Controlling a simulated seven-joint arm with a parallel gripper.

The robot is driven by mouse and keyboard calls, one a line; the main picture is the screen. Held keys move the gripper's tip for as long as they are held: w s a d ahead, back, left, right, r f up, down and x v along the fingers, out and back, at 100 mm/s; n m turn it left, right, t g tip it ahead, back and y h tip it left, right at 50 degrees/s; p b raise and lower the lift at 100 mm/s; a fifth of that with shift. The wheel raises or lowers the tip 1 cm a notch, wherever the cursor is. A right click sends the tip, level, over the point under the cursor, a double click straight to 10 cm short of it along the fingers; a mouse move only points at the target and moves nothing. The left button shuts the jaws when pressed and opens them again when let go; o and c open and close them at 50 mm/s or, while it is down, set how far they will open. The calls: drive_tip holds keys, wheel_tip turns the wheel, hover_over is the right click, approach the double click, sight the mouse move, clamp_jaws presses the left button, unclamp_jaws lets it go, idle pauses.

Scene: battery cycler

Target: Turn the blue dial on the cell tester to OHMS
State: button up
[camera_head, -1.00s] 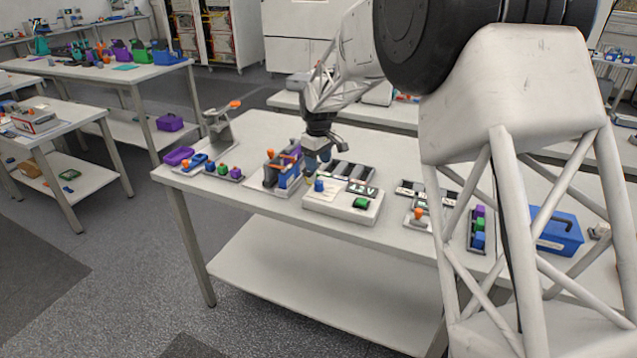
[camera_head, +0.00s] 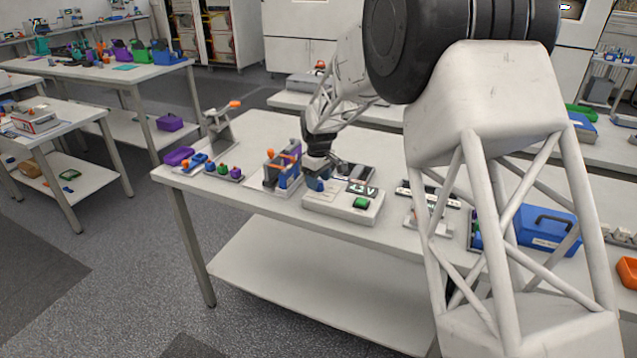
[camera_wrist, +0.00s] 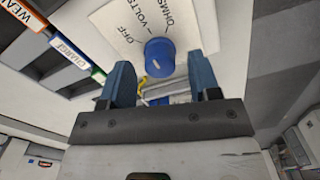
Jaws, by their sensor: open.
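The cell tester (camera_head: 340,208) is a white box on the table with a small display and a green button. Its blue dial (camera_wrist: 160,56) shows in the wrist view, with the printed words OFF, VOLTS and OHMS around its far side. A small pale mark shows on the dial, but I cannot tell which word it points to. My gripper (camera_wrist: 162,72) is open, with one blue finger on each side of the dial in the picture. I cannot tell if they touch it. In the head view my gripper (camera_head: 317,180) is over the tester's left end and hides the dial.
Dark slots labelled CHARGE and WEAK (camera_wrist: 68,62) show at left in the wrist view. A blue toolbox (camera_head: 545,229) stands to the right.

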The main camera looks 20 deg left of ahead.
drive_tip(key=shift+f, duration=0.7)
drive_tip(key=c, duration=0.9)
drive_tip(key=shift+c, duration=0.2)
drive_tip(key=shift+m, duration=0.4)
drive_tip(key=m, duration=0.4)
drive_tip(key=shift+r, duration=0.1)
drive_tip(key=shift+m, duration=1.6)
